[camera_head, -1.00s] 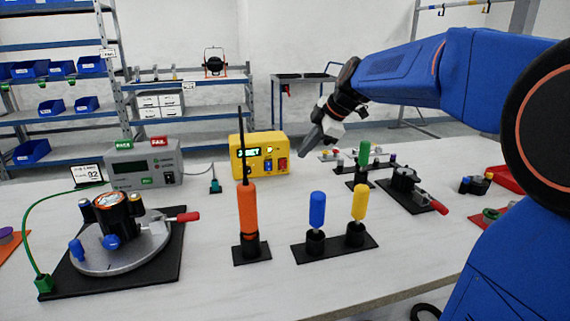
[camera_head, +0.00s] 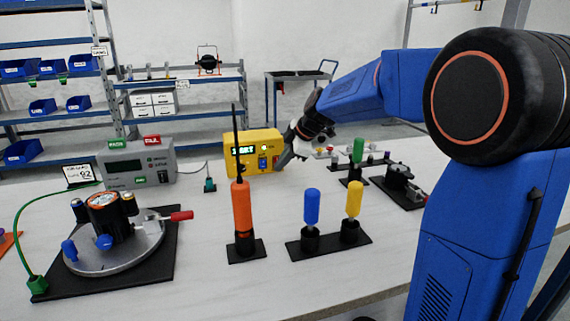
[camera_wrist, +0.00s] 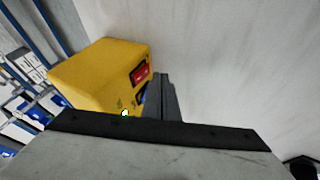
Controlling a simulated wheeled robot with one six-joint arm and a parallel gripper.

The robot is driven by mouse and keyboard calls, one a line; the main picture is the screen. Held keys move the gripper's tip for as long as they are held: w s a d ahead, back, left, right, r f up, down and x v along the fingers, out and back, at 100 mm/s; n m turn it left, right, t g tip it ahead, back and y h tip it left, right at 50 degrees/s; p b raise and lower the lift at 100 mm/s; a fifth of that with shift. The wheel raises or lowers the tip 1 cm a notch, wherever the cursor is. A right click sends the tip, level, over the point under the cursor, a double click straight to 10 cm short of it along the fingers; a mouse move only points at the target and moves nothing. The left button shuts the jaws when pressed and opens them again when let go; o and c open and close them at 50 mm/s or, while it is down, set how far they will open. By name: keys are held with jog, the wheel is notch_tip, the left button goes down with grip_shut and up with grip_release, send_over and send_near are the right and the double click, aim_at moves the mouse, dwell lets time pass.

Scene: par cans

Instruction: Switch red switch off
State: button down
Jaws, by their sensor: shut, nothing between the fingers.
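The yellow box (camera_head: 240,166) stands at the back of the table, with a lit green display (camera_head: 243,150) on its front. The red switch shows as a rocker in the wrist view (camera_wrist: 140,74), with a blue switch (camera_wrist: 142,97) beside it, partly hidden by my finger. In the head view the red switch is small and close to my gripper (camera_head: 281,165). My gripper is shut and empty, its fingertips (camera_wrist: 161,80) just beside the red switch in the wrist view. I cannot tell whether they touch it, nor which way the rocker is tipped.
A grey meter box (camera_head: 137,165) stands left of the yellow box. An orange screwdriver-like tool (camera_head: 242,208) and a stand with blue and yellow handles (camera_head: 329,245) are nearer the front. A round fixture (camera_head: 110,240) is at left.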

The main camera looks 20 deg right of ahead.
jog(key=shift+w, duration=0.5)
jog(key=shift+w+f, duration=0.1)
jog(key=shift+f, duration=0.05)
jog(key=shift+w, duration=0.15)
